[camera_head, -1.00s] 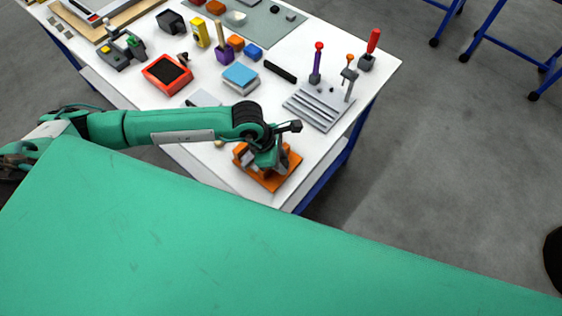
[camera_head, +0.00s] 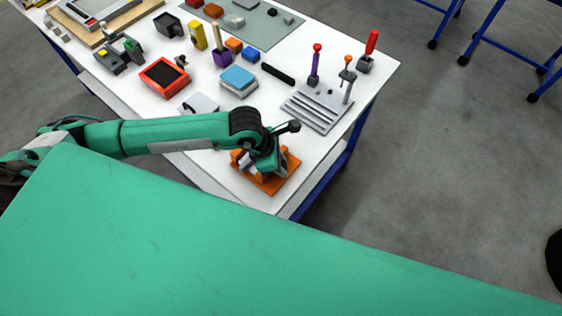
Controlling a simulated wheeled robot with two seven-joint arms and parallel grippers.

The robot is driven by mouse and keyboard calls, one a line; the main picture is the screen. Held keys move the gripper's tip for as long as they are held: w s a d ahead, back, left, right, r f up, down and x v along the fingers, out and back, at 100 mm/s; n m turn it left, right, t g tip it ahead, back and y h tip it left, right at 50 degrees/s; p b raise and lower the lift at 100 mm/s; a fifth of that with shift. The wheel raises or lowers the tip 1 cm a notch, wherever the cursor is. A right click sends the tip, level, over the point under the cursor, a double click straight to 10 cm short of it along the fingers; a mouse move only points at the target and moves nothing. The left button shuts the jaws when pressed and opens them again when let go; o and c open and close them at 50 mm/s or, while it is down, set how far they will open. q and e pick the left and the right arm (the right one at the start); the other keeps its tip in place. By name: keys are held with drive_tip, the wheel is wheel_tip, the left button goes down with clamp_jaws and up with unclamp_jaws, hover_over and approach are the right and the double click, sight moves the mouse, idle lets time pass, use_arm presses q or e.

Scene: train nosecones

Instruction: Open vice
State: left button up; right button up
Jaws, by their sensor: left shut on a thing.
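The orange vice (camera_head: 274,184) sits at the near right corner of the white table. My left arm reaches in from the left, and its gripper (camera_head: 263,164) is at the vice, covering much of its upper part. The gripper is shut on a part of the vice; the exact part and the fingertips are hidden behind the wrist. How far apart the vice's jaws are cannot be told. My right gripper is not in view.
A grey slotted tool stand (camera_head: 317,108) with upright screwdrivers stands behind the vice. Blue sticky notes (camera_head: 240,77), a black bar (camera_head: 278,74) and a red-rimmed tray (camera_head: 165,77) lie farther back. The table edge is close to the vice.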

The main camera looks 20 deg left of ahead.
use_arm(q)
drive_tip(key=shift+a, duration=0.2)
idle(0.4)
drive_tip(key=o, duration=0.7)
drive_tip(key=shift+o, duration=1.3)
drive_tip(key=shift+s, duration=0.15)
drive_tip(key=shift+a, duration=0.1)
drive_tip(key=shift+r, duration=0.1)
